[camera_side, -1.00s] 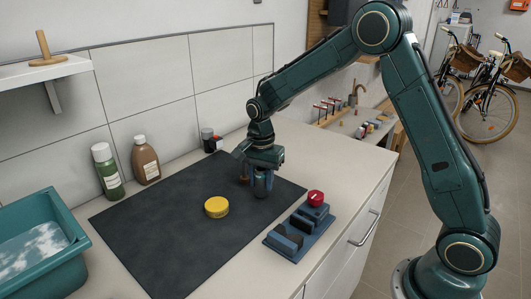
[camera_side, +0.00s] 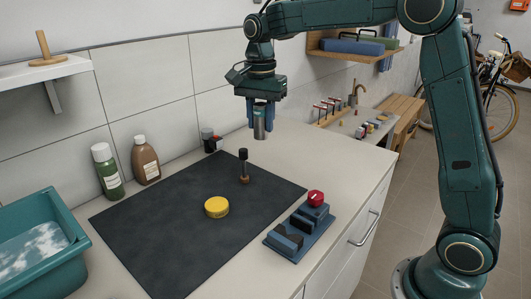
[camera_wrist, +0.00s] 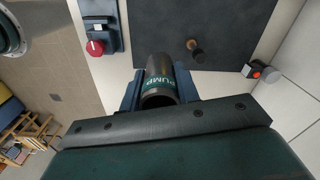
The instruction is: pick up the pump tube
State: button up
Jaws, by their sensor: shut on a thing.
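In the wrist view the pump tube (camera_wrist: 160,88) shows a teal band with the letters "PUMP" and an open, hollow near end. My gripper (camera_side: 262,115) has its blue fingers on both sides of the tube and is shut on it. In the wrist view my gripper (camera_wrist: 161,92) also clasps the tube from left and right.
A black-topped brown peg (camera_side: 244,167) stands on the mat near a yellow disc (camera_side: 216,207). A blue fixture with a red knob (camera_side: 315,198) is at the right. Bottles (camera_side: 146,160) stand by the wall, and a teal tub (camera_side: 35,240) is at the left.

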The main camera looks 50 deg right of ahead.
jog(key=shift+r, duration=0.75)
jog(key=shift+s+f, duration=0.1)
jog(key=shift+s+a+f, duration=0.25)
jog(key=shift+s+a, duration=0.15)
jog(key=s+a+f, duration=0.3)
jog(key=s+f, duration=0.1)
jog(key=s, duration=0.3)
jog(key=s+a+f, duration=0.3)
jog(key=s+f, duration=0.2)
jog(key=s, duration=0.2)
jog(key=shift+s, duration=0.15)
jog(key=shift+f, duration=0.2)
jog(key=shift+f, duration=2.7)
jog(key=shift+f, duration=1.6)
